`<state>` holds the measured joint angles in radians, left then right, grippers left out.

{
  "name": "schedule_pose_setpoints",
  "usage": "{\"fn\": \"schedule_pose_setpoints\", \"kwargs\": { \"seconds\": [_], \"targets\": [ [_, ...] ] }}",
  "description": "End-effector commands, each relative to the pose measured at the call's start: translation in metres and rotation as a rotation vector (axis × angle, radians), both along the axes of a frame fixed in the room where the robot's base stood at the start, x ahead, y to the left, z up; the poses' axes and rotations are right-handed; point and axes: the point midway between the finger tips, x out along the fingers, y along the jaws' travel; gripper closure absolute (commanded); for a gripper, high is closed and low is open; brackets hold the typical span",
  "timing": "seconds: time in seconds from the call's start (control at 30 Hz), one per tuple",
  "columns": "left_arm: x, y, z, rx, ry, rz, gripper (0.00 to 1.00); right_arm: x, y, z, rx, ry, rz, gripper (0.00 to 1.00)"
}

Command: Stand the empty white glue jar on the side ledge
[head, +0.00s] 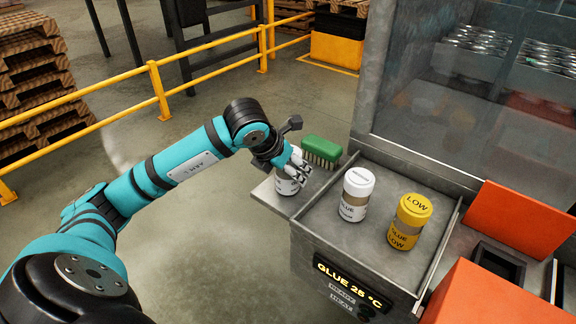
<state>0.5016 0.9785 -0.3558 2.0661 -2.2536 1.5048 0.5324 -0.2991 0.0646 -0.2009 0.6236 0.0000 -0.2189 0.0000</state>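A white glue jar (287,186) is upright at the side ledge (273,197), left of the glue station. My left gripper (299,168) is at this jar, with its fingers across the jar's upper right part. The fingers hide much of the jar, and I cannot tell whether they grip it or whether its base rests on the ledge. A second white jar (355,197) with a tan band stands on the station's metal top. A yellow jar (409,224) marked LOW stands right of it. My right gripper is not in view.
A green brush (321,150) lies just behind the gripper. The station's metal top (367,237) is bare around its two jars. A transparent panel (465,105) rises behind it. Orange panels (515,222) are on the right. A yellow railing (160,92) crosses the floor on the left.

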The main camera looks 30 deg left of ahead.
Motion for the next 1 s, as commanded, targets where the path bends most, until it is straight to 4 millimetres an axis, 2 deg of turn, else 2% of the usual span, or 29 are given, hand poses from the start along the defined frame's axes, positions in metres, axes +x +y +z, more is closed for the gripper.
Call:
{"fn": "schedule_pose_setpoints", "kwargs": {
  "seconds": [0.07,0.33,0.47,0.8,1.0],
  "targets": [
    [0.0,0.0,0.001,0.0,-0.001,0.0,0.23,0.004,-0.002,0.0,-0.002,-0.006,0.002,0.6],
    [0.0,0.0,0.002,0.0,-0.003,0.0,0.23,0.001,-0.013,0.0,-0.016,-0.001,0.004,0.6],
    [-0.004,0.001,0.01,0.0,-0.005,0.001,0.23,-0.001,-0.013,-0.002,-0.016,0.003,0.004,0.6],
    [-0.041,0.004,0.069,0.002,-0.009,0.002,0.23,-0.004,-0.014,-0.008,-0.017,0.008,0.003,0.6],
    [-0.058,0.005,0.094,0.001,-0.007,0.002,0.23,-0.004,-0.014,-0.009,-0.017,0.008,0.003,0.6]
  ]
}}
